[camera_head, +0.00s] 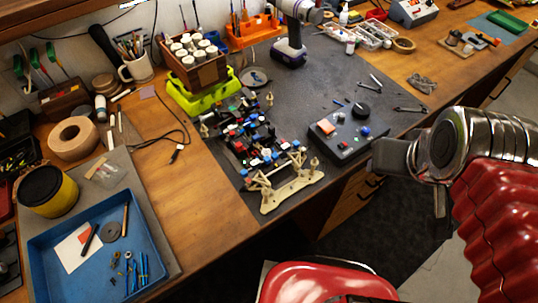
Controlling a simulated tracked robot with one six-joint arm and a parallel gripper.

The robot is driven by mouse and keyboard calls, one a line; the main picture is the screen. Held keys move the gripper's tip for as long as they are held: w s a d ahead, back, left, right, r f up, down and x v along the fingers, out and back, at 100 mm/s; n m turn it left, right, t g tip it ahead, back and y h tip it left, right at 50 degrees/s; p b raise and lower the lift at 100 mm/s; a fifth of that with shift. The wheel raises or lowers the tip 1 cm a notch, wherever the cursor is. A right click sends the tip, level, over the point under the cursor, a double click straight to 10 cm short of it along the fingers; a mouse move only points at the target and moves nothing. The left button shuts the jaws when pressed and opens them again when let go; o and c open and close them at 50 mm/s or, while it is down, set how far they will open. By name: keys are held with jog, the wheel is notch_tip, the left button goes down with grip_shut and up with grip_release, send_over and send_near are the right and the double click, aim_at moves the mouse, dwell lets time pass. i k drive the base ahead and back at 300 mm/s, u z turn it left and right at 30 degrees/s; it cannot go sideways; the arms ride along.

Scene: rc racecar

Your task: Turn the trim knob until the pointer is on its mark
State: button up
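A dark control box (345,147) lies near the front edge of the grey work mat. Its top carries an orange patch (326,127), a blue knob-like part (365,131) and other small controls. I cannot tell which of these is the trim knob, and the pointer and its mark are too small to make out. My gripper (388,157) reaches in from the right, its dark end close to the right side of the box in the picture. I cannot tell whether it touches the box. Its fingers are not clear enough to show open or shut.
A partly built car chassis (250,135) stands left of the box, with a pale suspension part (292,192) in front. A black round piece (361,110) and small tools (410,109) lie behind the box. A drill (290,45) stands at the back.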

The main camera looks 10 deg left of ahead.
aim_at(365, 131)
jog(key=z, duration=0.95)
jog(key=k, duration=0.8)
jog(key=u, duration=0.6)
jog(key=i, duration=1)
jog(key=u, duration=0.05)
